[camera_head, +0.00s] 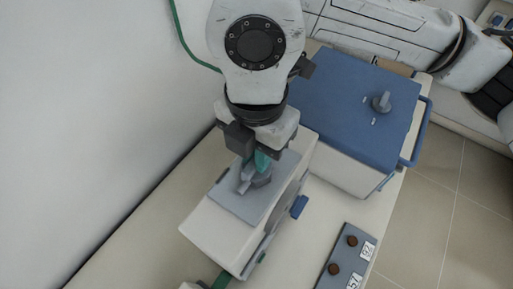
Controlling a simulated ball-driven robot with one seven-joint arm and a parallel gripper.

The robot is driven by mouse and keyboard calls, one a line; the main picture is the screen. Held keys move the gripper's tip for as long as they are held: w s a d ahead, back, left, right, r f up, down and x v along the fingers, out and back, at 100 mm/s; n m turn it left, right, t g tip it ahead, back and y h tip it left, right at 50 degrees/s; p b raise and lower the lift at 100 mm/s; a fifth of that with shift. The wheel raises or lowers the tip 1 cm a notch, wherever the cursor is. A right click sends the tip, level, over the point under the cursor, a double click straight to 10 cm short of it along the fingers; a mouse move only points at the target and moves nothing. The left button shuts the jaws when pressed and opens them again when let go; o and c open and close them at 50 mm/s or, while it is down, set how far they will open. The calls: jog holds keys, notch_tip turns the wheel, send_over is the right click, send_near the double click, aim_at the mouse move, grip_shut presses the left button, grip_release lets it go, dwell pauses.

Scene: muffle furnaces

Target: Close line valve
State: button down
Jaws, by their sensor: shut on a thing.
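The line valve appears to be the grey knob (262,181) with a raised handle, on a light grey plate (231,201) on top of a white box (208,226). My gripper (260,164) points down at it from above, with teal fingertips. It is shut on the valve's handle. The near end of the handle sticks out to the left of the fingers. My gripper and wrist hide the far side of the knob.
A blue-topped box (345,90) with another grey knob (381,102) and a blue side handle (418,135) stands close on the right. A small panel (338,250) with two brown knobs lies at front right. A white wall (90,110) bounds the left.

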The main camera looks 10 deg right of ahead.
jog(key=shift+f+b, duration=0.1)
jog(key=shift+b, duration=0.25)
jog(key=n+b, duration=0.1)
jog(key=b, duration=0.1)
jog(key=n+b, duration=0.1)
jog(key=shift+w+f+n+b, duration=0.1)
jog(key=shift+f+n+b, duration=0.1)
jog(key=shift+n+b, duration=0.2)
jog(key=n+b, duration=0.5)
jog(key=shift+r+b, duration=0.1)
jog(key=shift+b, duration=0.2)
jog(key=n+b, duration=0.2)
jog(key=n, duration=0.2)
jog(key=shift+r+n+b, duration=0.1)
jog(key=shift+n+b, duration=0.3)
jog(key=n+b, duration=0.1)
jog(key=n, duration=0.4)
jog(key=shift+r, duration=0.15)
jog(key=shift+n, duration=0.3)
jog(key=c, duration=1.1)
grip_release()
notch_tip(320, 180, up, 11)
